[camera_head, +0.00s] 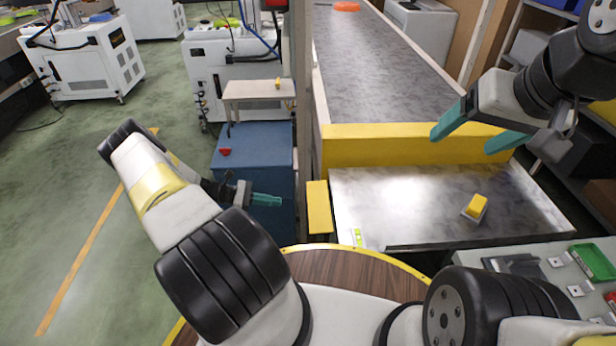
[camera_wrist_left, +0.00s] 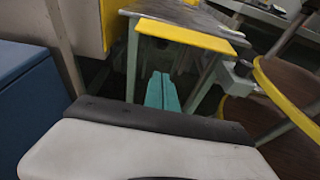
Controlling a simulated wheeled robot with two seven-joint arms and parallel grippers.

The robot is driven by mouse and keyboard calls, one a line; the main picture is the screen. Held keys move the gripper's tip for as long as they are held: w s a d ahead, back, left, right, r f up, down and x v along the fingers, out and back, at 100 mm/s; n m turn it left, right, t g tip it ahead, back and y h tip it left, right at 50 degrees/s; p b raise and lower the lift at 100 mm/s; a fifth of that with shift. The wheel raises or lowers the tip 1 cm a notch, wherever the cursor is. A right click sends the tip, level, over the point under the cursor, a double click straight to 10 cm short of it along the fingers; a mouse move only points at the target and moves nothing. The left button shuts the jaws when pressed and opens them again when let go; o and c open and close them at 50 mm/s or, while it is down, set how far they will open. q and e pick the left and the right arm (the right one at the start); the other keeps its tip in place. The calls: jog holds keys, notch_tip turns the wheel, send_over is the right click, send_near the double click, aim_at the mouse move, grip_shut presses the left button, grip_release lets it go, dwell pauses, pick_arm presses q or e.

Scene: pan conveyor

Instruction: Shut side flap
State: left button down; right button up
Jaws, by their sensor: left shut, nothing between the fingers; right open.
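The yellow side flap (camera_head: 319,207) is a narrow panel along the left edge of the metal end plate (camera_head: 400,205). In the left wrist view the flap (camera_wrist_left: 185,35) shows as a yellow strip ahead of and above my fingertips, against the plate's edge. Its exact tilt is hard to tell. My left gripper (camera_head: 267,200) is shut and empty, left of the flap and apart from it; its teal fingers (camera_wrist_left: 162,92) are together in the wrist view. My right gripper (camera_head: 461,145) is open and empty above the yellow end wall (camera_head: 410,145).
A small yellow-topped block (camera_head: 475,207) sits on the metal plate. A blue cabinet (camera_head: 250,165) stands just behind and left of my left gripper. A vertical post (camera_head: 303,100) rises behind the flap. A tray with a green box (camera_head: 593,262) lies at lower right.

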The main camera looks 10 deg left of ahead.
pick_arm(q)
jog(key=w+d+r, duration=0.1)
jog(key=w+d, duration=0.1)
jog(key=d, duration=0.7)
jog(key=shift+w, duration=0.25)
jog(key=shift+w+r, duration=0.1)
jog(key=shift+r, duration=0.1)
